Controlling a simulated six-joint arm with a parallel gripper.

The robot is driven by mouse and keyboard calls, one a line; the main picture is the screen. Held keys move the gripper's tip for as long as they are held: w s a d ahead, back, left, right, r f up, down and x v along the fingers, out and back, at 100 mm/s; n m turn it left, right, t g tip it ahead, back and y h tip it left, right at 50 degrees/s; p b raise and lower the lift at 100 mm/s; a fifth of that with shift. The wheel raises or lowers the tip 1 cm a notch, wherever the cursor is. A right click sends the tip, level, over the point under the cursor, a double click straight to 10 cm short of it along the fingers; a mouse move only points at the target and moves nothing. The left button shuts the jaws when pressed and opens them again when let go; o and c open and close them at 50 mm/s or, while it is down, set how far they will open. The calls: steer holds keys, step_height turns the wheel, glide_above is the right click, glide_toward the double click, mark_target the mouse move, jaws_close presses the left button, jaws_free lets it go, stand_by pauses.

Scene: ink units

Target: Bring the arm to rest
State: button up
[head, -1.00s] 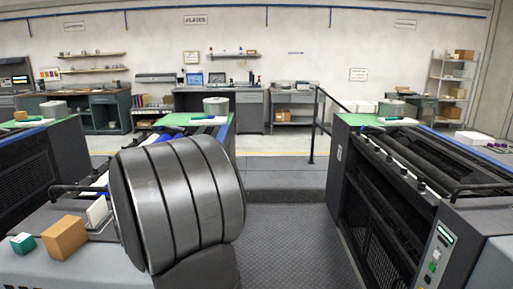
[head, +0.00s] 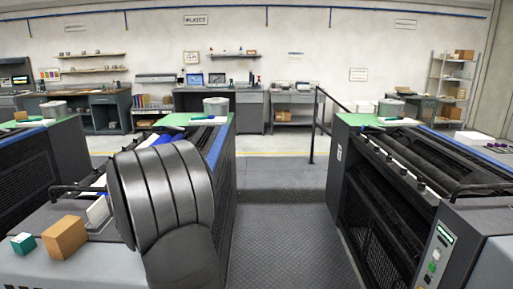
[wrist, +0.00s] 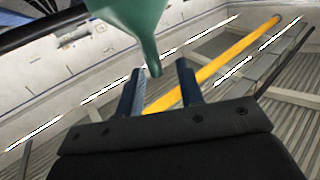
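My gripper (wrist: 158,88) shows in the wrist view. Its two dark blue fingers stand apart, and background shows between them. A teal tapered thing (wrist: 138,22) comes down from the top edge, its narrow tip overlapping the gap without visibly touching either finger. I cannot tell what it is or how far away it is. In the head view my own ribbed grey arm link (head: 165,195) fills the lower left. My gripper does not show there.
Dark machines with green tops stand at left (head: 40,160) and right (head: 400,190), with a patterned floor aisle (head: 290,240) between. An orange-brown box (head: 65,237) and a small teal box (head: 23,243) lie at lower left. A yellow beam (wrist: 225,65) crosses the wrist view.

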step_height(320, 180, up, 13)
steer(key=w+d+m+t+h, duration=0.1)
steer(key=w+d+h, duration=0.1)
steer(key=w+d, duration=0.3)
steer(key=w+d+m+t+h, duration=0.1)
steer(key=w+d, duration=0.4)
steer(key=d, duration=0.5)
steer(key=shift+w+r+m+h, duration=0.2)
steer(key=shift+m+h, duration=0.4)
